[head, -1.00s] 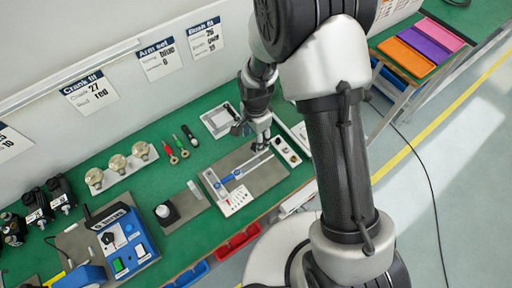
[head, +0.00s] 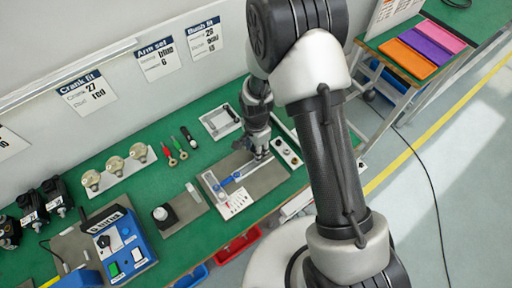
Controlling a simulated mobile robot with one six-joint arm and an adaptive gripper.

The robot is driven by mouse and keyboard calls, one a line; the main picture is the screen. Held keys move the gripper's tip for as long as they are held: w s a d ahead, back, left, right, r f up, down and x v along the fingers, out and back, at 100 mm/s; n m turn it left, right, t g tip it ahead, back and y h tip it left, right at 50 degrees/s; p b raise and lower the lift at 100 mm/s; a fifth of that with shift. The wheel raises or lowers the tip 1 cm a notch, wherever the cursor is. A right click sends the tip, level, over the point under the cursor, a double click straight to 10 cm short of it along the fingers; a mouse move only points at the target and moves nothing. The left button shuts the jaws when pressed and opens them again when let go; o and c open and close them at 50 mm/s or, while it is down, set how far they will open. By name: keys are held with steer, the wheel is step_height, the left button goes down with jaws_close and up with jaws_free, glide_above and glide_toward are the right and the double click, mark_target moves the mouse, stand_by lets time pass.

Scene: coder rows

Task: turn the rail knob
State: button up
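The rail fixture is a grey plate (head: 268,181) on the green bench, with a pale rail, blue parts (head: 228,182) and a white scale block (head: 236,204) at its near left. My gripper (head: 261,155) points down over the far right end of the rail. Its fingertips are at or just above the rail there. The rail knob is not clearly visible; the fingers may hide it. The fingers are too small to tell whether they are open or shut, or touching anything.
A small block with round dark parts (head: 287,152) stands close right of my gripper. A white-framed tray (head: 219,122) lies behind it. Red bins (head: 238,245) hang at the front edge.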

steer(key=c, duration=0.7)
steer(key=shift+n, duration=0.4)
steer(key=n, duration=0.4)
steer(key=shift+n, duration=0.3)
steer(key=n, duration=0.5)
steer(key=shift+n, duration=0.3)
steer(key=n, duration=1.2)
steer(key=shift+n, duration=0.4)
